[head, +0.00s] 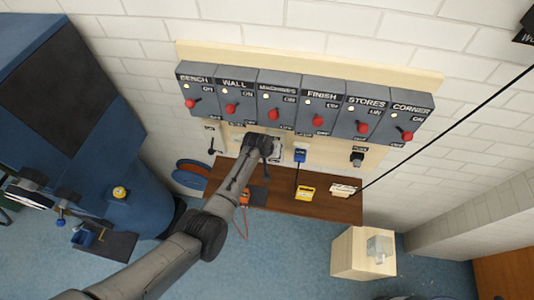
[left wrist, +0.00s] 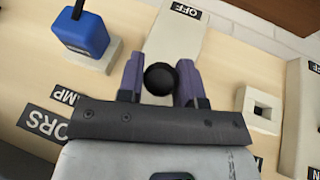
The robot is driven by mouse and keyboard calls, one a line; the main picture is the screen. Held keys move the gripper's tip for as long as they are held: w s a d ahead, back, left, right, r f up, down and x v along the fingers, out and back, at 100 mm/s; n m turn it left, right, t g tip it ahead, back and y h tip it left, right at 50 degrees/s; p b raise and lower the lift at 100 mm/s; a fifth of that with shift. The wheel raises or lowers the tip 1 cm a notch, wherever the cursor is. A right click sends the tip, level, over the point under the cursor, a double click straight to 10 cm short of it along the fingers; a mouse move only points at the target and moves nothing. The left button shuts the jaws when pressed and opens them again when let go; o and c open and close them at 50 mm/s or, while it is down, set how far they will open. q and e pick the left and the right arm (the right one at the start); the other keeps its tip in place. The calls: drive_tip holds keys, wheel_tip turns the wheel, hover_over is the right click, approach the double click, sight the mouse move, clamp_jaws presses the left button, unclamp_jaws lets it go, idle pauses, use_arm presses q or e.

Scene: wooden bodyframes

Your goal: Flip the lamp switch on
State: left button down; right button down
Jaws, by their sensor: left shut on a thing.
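My left gripper (head: 267,143) reaches up to the wooden wall board, below the row of grey switch boxes, and hides what it holds in the head view. In the left wrist view, its two purple-grey fingers (left wrist: 160,88) are closed on either side of a round black knob (left wrist: 160,77). The knob stands in front of a pale plate (left wrist: 178,38) with an OFF label (left wrist: 186,10) at its end. My right gripper is not in view.
Grey boxes with red levers (head: 275,114) line the board (head: 310,62) above. A blue padlock-like block (left wrist: 84,36) sits close to the left finger, a square pale socket (left wrist: 262,106) to the right. A wooden bench (head: 325,206) lies below; a blue machine (head: 60,90) stands left.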

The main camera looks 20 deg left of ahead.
use_arm(q)
drive_tip(key=shift+w+g, duration=0.1)
drive_tip(key=shift+g, duration=0.3)
drive_tip(key=c, duration=0.8)
unclamp_jaws()
drive_tip(key=shift+r, duration=0.1)
drive_tip(key=shift+r, duration=0.15)
drive_tip(key=shift+a+r, duration=0.1)
drive_tip(key=shift+r, duration=0.15)
drive_tip(key=p+v, duration=0.1)
drive_tip(key=v, duration=1.2)
drive_tip(key=shift+a, duration=0.1)
